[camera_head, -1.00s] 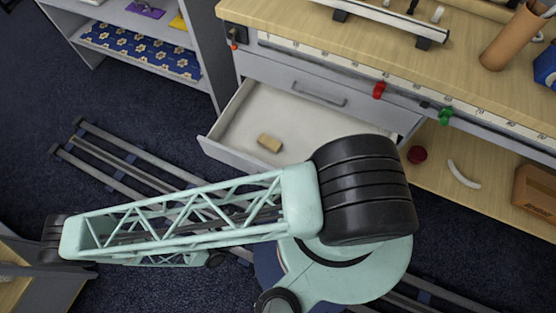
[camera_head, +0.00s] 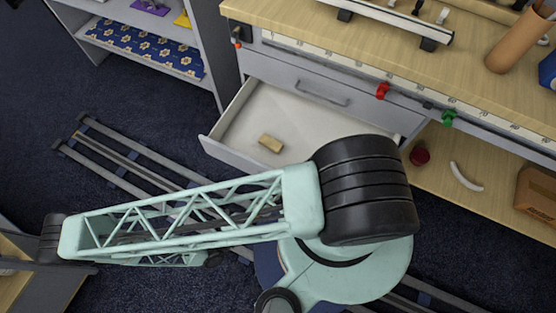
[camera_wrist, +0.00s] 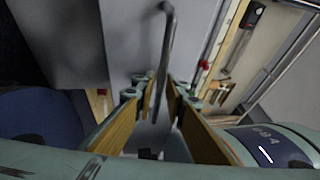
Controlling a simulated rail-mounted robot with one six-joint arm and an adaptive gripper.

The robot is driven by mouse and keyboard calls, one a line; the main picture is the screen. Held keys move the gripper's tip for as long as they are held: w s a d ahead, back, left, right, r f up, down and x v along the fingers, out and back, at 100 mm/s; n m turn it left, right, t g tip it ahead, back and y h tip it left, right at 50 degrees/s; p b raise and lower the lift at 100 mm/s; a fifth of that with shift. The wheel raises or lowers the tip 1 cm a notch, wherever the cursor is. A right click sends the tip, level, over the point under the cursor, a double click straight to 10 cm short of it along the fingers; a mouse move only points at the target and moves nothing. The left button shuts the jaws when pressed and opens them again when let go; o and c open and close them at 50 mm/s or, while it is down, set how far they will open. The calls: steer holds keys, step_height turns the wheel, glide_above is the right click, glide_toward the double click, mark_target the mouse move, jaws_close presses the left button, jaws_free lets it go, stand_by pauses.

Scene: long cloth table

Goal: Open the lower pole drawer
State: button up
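In the head view, the lower grey drawer (camera_head: 224,158) under the table stands pulled out, with a small wooden block (camera_head: 271,143) inside. The drawer above it (camera_head: 290,80) is shut and has a bar handle (camera_head: 321,92). My arm covers the near right part of the open drawer's front, and my gripper is hidden in this view. In the wrist view, my gripper (camera_wrist: 160,88) is at a grey front (camera_wrist: 65,40) with a bar handle (camera_wrist: 168,45). The handle's end lies between the wooden-coloured finger pads. A gap shows between the fingertips, so they look open around the handle.
The table (camera_head: 300,22) carries a rail and a cardboard tube (camera_head: 517,40); red (camera_head: 382,91) and green (camera_head: 449,118) clamps sit on its edge. A lower shelf to the right holds a brown box (camera_head: 537,190). Metal rails (camera_head: 120,160) lie on the dark floor. A shelf unit stands at upper left.

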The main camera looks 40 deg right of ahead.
steer(key=a+f, duration=0.2)
steer(key=a, duration=0.9)
steer(key=shift+a, duration=0.35)
steer(key=shift+w, duration=0.15)
stand_by(0.4)
